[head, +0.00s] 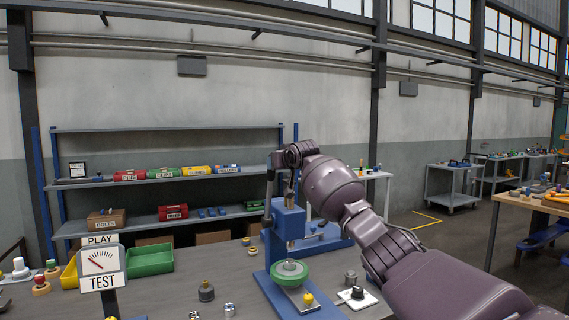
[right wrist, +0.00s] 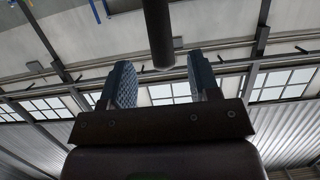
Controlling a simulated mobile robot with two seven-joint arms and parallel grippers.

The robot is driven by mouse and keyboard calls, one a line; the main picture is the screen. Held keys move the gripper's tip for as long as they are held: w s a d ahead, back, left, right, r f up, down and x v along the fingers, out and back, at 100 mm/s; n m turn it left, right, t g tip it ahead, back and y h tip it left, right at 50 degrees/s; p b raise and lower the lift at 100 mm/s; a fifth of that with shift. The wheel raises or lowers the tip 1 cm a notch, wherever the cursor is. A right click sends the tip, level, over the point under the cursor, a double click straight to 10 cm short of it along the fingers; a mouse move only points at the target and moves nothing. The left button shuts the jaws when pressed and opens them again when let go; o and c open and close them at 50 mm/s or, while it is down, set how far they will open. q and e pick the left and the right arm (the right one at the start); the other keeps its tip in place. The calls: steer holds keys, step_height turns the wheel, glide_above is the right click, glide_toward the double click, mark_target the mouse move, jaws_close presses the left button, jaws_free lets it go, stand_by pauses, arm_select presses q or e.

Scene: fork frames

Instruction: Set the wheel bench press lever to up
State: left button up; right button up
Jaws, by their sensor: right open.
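The blue bench press (head: 288,222) stands on the workbench, with a green wheel (head: 289,272) lying under its ram. A dark lever (head: 268,190) is at the press's upper left side; its exact angle is hard to tell. My right gripper (head: 278,162) is at the top of the press beside the lever. In the right wrist view the gripper (right wrist: 158,80) is open, its two blue pads apart. A dark round bar (right wrist: 158,30), which looks like the lever, reaches down to between the fingertips, with a gap on each side. My left gripper is out of view.
A PLAY/TEST gauge sign (head: 101,262) stands at left, near a green bin (head: 150,260). Small metal parts (head: 206,291) and a white plate (head: 357,298) lie around the press. A shelf (head: 165,181) with colored boxes stands behind.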

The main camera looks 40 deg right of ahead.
steer(key=shift+v, duration=1.7)
steer(key=shift+r, duration=0.1)
